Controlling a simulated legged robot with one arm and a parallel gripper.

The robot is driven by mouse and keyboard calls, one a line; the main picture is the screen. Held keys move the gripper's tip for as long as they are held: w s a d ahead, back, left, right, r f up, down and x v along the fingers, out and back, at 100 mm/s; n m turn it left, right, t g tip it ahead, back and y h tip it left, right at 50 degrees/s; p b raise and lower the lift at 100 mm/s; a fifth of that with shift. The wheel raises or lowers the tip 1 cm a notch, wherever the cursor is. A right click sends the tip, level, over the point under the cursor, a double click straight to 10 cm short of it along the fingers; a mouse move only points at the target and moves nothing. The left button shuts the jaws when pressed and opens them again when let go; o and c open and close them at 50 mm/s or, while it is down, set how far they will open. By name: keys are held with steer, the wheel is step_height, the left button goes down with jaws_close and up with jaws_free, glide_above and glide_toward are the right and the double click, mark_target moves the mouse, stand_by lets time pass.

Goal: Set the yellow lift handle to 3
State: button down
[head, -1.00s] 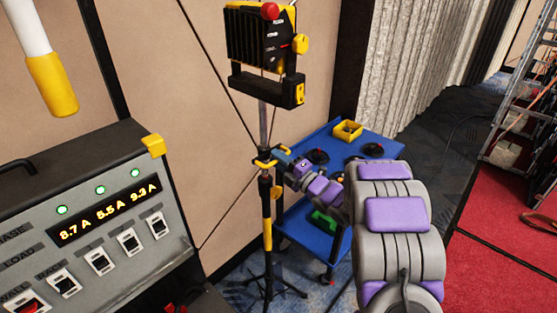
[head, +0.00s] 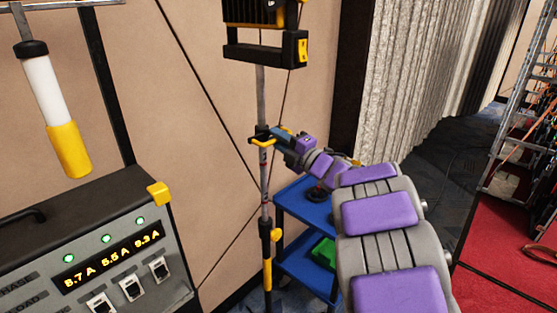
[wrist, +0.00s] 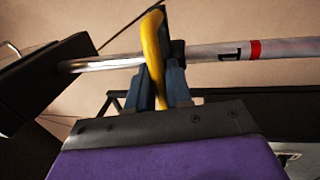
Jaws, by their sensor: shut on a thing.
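The yellow lift handle (head: 261,141) is a small yellow loop on a slim silver pole (head: 263,96) of an upright lamp stand. My gripper (head: 279,138) reaches it from the right and is shut on it. In the wrist view, my gripper's blue-grey fingers (wrist: 161,88) close around the yellow handle (wrist: 152,48), with the pole (wrist: 210,52) behind. A red band and a black mark, too unclear to read, show on the pole there. Below the handle, more marks show on the pole in the head view, also too small to read. The fingertips are partly hidden by the handle.
The black lamp head (head: 265,45) tops the stand, cut off by the frame. A blue cart (head: 305,205) stands right behind the stand. A grey control panel (head: 95,265) with lit readouts fills the lower left. A white-and-yellow cylinder (head: 55,110) hangs above it.

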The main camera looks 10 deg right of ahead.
step_height(320, 180, up, 8)
steer(key=shift+f+p, duration=0.25)
steer(key=shift+p, duration=0.85)
steer(key=c, duration=1.2)
jaws_free()
steer(key=shift+w, duration=0.1)
steer(key=v, duration=1.7)
steer(key=shift+d+f, duration=0.1)
steer(key=shift+d, duration=0.05)
